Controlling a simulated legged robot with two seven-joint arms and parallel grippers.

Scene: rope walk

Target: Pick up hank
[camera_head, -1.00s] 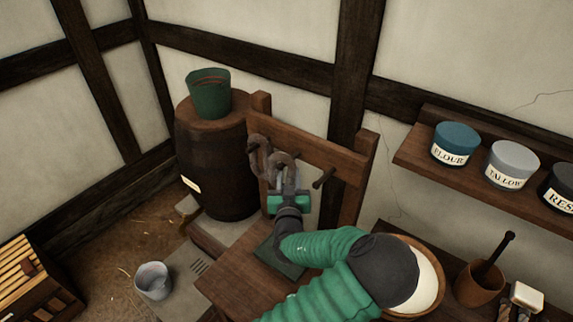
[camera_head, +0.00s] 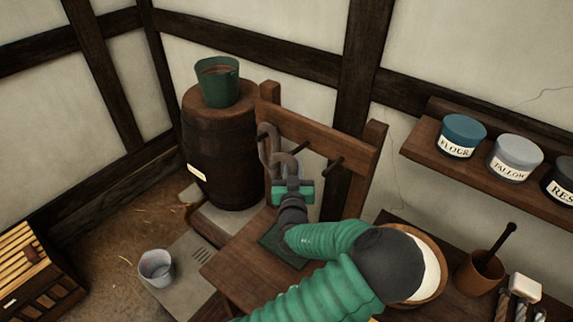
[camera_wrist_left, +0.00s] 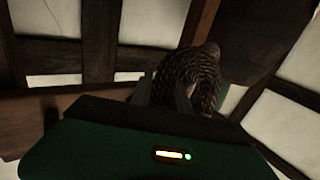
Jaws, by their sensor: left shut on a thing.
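The hank (camera_head: 266,148) is a grey-brown twisted loop of rope at the left end of a wooden peg rack (camera_head: 325,140). My left gripper (camera_head: 290,172) has come up in front of the rack and is shut on the hank's lower right part. In the left wrist view the hank (camera_wrist_left: 200,72) rises as a thick rope loop at the fingers (camera_wrist_left: 165,92). I cannot tell whether the loop still rests on its peg. My right gripper is not in view.
A dark barrel (camera_head: 220,150) with a green bucket (camera_head: 218,85) on top stands left of the rack. A shelf (camera_head: 480,180) with labelled tubs is at right. A bowl (camera_head: 435,270) and a mortar (camera_head: 480,272) stand lower right. A grey pail (camera_head: 156,268) sits lower left.

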